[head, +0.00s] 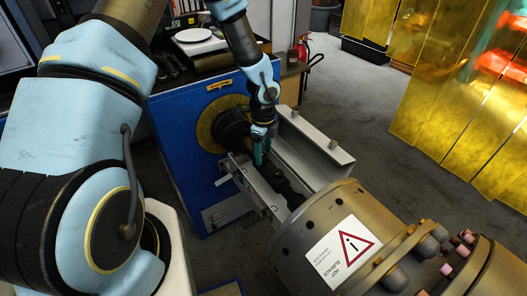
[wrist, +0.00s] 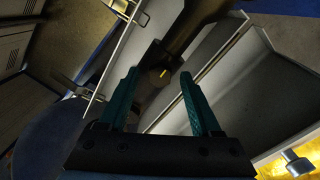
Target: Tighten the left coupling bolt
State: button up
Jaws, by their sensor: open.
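My gripper (head: 262,158) is over the grey coupling guard trough (head: 312,152), close to the dark coupling hub (head: 234,128) on the blue machine. In the wrist view my gripper (wrist: 158,73) has its two teal fingers spread apart with nothing held between them. A dark shaft part (wrist: 178,42) with a small yellow mark shows beyond the fingertips; they look apart from it, though the depth is hard to tell. A dark shaft (head: 288,190) runs along the trough. I cannot make out the left coupling bolt in either view.
A brown cylindrical housing (head: 295,240) with a hot-surface label stands at the front right, with several bolts on its flange. The blue machine (head: 180,140) stands behind. Trough walls flank the shaft. A yellow translucent screen (head: 425,100) stands right; floor between is clear.

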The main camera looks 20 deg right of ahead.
aim_at(263, 156)
notch_tip(263, 156, up, 11)
jog(key=b, duration=0.1)
jog(key=shift+b, duration=0.3)
jog(key=shift+f, duration=0.1)
jog(key=s+a+r+n, duration=0.1)
jog(key=a+r+n, duration=0.3)
jog(key=a+n, duration=0.5)
jog(key=s+a+r+n+t, duration=0.1)
jog(key=a+r+n, duration=0.3)
jog(key=a+n, duration=0.5)
jog(key=s+a+r+n, duration=0.2)
jog(key=a+r+n, duration=0.1)
jog(key=a+n, duration=0.6)
jog(key=a, duration=0.3)
jog(key=shift+r+t, duration=0.3)
jog(key=shift+r, duration=0.1)
dwell(0.5)
